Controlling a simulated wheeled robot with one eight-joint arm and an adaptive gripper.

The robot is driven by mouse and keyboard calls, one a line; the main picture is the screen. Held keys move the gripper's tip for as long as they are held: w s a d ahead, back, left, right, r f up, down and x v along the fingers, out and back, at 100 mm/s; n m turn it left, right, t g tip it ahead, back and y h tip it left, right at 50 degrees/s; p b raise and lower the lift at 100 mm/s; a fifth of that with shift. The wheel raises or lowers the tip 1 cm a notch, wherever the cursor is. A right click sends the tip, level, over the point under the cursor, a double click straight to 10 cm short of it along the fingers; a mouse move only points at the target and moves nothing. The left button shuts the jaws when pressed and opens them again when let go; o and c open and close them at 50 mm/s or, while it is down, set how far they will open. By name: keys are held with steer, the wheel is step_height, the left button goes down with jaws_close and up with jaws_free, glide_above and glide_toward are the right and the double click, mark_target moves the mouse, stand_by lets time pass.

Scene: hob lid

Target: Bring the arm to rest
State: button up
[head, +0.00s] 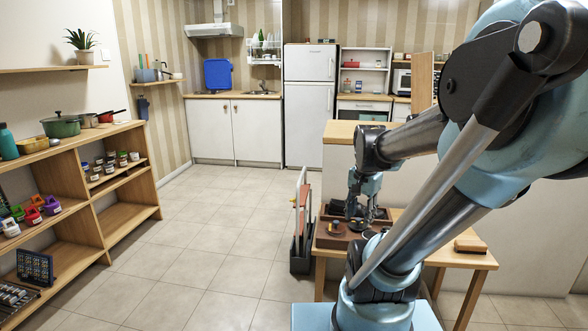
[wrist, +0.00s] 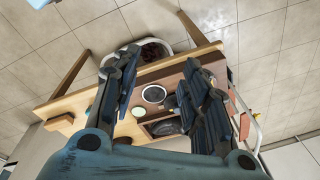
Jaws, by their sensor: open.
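My gripper (head: 362,207) is open above the small wooden table in the head view. In the wrist view its two dark fingers (wrist: 160,62) stand wide apart, with nothing held between them. The arm reaches from the right foreground out over the table, its wrist pointing down. Below the fingers is a brown tray (head: 328,240) with small dark items. The wrist view shows a dark round piece with a pale rim (wrist: 153,95) and a pale green disc (wrist: 138,112) below the gripper. The gap between fingertips and tray cannot be judged exactly.
A brown block (head: 470,246) lies at the table's right end. A dark bin with a tall frame (head: 301,258) stands at the table's left. A white counter (head: 345,165) is behind it. Wooden shelves (head: 80,195) line the left wall. The tiled floor between is clear.

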steer(key=s+a+f+n, duration=0.1)
steer(key=s+f+n, duration=0.3)
steer(key=s+n, duration=0.3)
steer(key=shift+s+f+n+t, duration=0.3)
steer(key=shift+s+f+n, duration=0.1)
steer(key=shift+n, duration=0.5)
steer(key=shift+w+f, duration=0.2)
steer(key=shift+w, duration=0.3)
